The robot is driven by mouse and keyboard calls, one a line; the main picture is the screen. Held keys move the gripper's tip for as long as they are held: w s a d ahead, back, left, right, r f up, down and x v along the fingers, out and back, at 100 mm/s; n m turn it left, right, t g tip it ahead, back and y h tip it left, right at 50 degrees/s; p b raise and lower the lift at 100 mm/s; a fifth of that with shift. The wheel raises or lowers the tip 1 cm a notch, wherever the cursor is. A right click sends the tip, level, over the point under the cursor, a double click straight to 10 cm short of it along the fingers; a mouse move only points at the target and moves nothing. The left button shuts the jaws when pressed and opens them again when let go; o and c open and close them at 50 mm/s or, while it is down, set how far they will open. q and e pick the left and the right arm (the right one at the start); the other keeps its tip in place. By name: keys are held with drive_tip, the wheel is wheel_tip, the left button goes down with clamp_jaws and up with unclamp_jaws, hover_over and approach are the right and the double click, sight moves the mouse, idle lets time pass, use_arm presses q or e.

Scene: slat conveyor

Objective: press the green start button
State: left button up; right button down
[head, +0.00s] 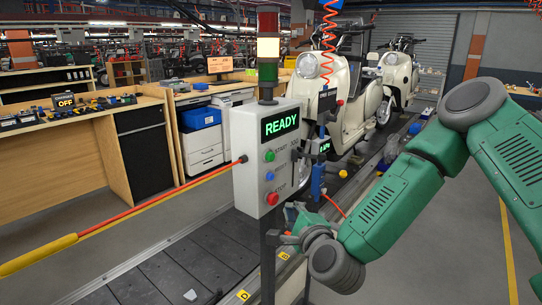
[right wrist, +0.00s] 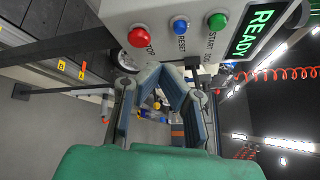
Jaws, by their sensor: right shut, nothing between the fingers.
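The green start button (head: 269,156) is the top button on the front of a grey control box (head: 240,165) whose display reads READY. It also shows in the right wrist view (right wrist: 217,21), at the top right of the button row. A blue reset button (head: 269,176) and a red stop button (head: 272,198) are below it. My right gripper (head: 289,222) is just below the box's lower right in the head view. In the right wrist view its fingers (right wrist: 162,70) come together at the tips, empty, apart from the buttons. My left gripper is not in view.
A signal tower (head: 268,48) stands on the box. A red and yellow rod or cord (head: 150,215) runs from the box to the lower left. Cream scooters (head: 322,100) stand behind on the conveyor. A workbench (head: 85,118) is at the left.

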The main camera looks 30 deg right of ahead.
sight(271, 157)
drive_tip(key=w+d+r+m+t+h, duration=0.1)
drive_tip(key=w+d+r+m+h, duration=0.1)
drive_tip(key=d+r+m+h, duration=0.35)
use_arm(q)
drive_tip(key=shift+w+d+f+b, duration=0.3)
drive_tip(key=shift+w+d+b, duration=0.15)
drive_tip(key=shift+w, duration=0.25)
use_arm(e)
drive_tip(key=w+a+r+y, duration=0.1)
drive_tip(key=w+a+r, duration=0.1)
drive_tip(key=w, duration=0.6)
drive_tip(key=shift+w+r, duration=0.15)
drive_tip(key=shift+w, duration=0.1)
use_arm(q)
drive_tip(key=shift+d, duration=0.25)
use_arm(e)
drive_tip(key=shift+d+m, duration=0.25)
drive_tip(key=shift+d, duration=0.05)
drive_tip(key=shift+a, duration=0.1)
